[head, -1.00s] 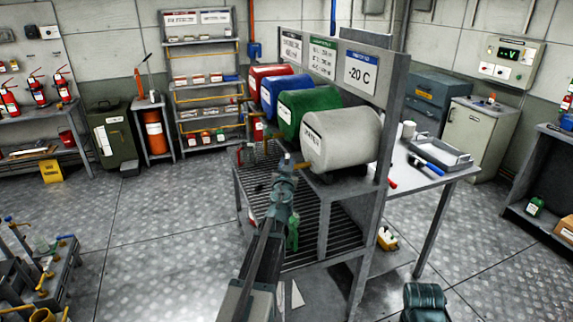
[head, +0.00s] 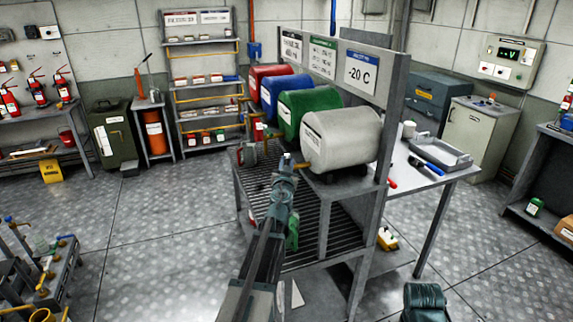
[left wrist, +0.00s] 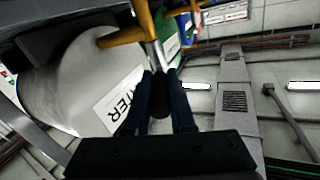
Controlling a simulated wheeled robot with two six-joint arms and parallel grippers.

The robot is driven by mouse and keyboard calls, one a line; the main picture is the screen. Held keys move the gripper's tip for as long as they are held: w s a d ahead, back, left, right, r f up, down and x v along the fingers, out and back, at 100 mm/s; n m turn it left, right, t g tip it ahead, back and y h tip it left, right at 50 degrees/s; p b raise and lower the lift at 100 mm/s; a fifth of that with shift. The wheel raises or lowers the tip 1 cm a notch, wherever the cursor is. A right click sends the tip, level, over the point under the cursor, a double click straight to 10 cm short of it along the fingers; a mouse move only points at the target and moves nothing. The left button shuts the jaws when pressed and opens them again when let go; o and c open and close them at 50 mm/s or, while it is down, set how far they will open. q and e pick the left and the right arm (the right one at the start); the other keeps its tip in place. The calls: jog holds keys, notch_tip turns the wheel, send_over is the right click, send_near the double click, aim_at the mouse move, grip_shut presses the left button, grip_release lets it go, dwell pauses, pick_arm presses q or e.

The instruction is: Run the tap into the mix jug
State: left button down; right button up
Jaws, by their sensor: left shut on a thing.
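The pale grey drum (head: 341,138) lies on its side at the near end of the drum row; its label ends in "TER" in the left wrist view (left wrist: 75,85). A brass tap (left wrist: 122,38) sticks out of its face. My left gripper (head: 287,160) is at the tap in front of this drum. In the left wrist view its fingers (left wrist: 163,85) are closed around a slim metal lever (left wrist: 153,52) with a dark end, by the brass pipe. A green object (head: 293,232) shows beside my arm, partly hidden. I cannot tell which thing is the mix jug. My right gripper is not in view.
Green (head: 303,112), blue (head: 280,92) and red (head: 265,78) drums stand in line behind the pale one. A slatted grate (head: 310,235) lies below them. A side table (head: 405,175) with a tray (head: 440,155) is to the right.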

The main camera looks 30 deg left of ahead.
pick_arm(q)
jog(key=n+g+y, duration=0.1)
jog(key=y, duration=0.1)
jog(key=w+d+n+g+y, duration=0.1)
jog(key=n+y, duration=0.1)
jog(key=shift+w+d+g, duration=0.1)
jog(key=shift+d+g, duration=0.1)
jog(key=shift+g, duration=0.2)
jog(key=shift+w+d+n+g+y, duration=0.1)
jog(key=shift+d+n+g+y, duration=0.1)
jog(key=shift+n+g+y, duration=0.85)
jog(key=c, duration=0.8)
grip_release()
jog(key=shift+o, duration=0.2)
jog(key=v, duration=1.4)
